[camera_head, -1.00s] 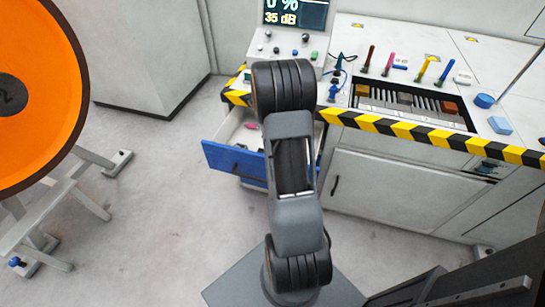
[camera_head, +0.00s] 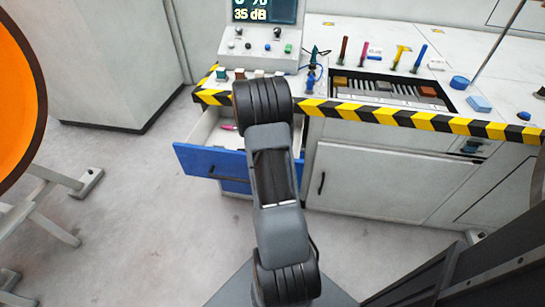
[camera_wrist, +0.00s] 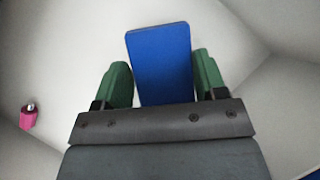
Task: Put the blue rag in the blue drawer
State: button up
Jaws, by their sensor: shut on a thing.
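The blue rag (camera_wrist: 160,62) shows in the wrist view as a flat blue slab between the two green fingers of my gripper (camera_wrist: 162,80). My gripper is shut on it. Behind it is a pale surface that looks like the inside of the drawer; I cannot tell whether the rag touches it. In the head view the blue drawer (camera_head: 210,161) stands open below the left end of the bench. My arm covers its right part. The gripper and rag are hidden behind my arm there.
A pink object (camera_wrist: 28,118) lies left of the gripper in the wrist view. The bench edge (camera_head: 400,118) with yellow-black stripes runs above the drawer. Bench tools, a blue cylinder (camera_head: 459,82) and a blue block (camera_head: 479,104) stand on top. An orange wheel (camera_head: 15,110) is at the left.

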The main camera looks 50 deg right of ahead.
jog(key=shift+f+b, duration=0.55)
jog(key=shift+f, duration=1.2)
jog(key=shift+f, duration=0.15)
jog(key=o, duration=0.9)
jog(key=shift+r, duration=0.3)
jog(key=p+v, duration=0.3)
jog(key=v, duration=0.8)
jog(key=shift+a+r, duration=0.25)
jog(key=shift+r, duration=0.05)
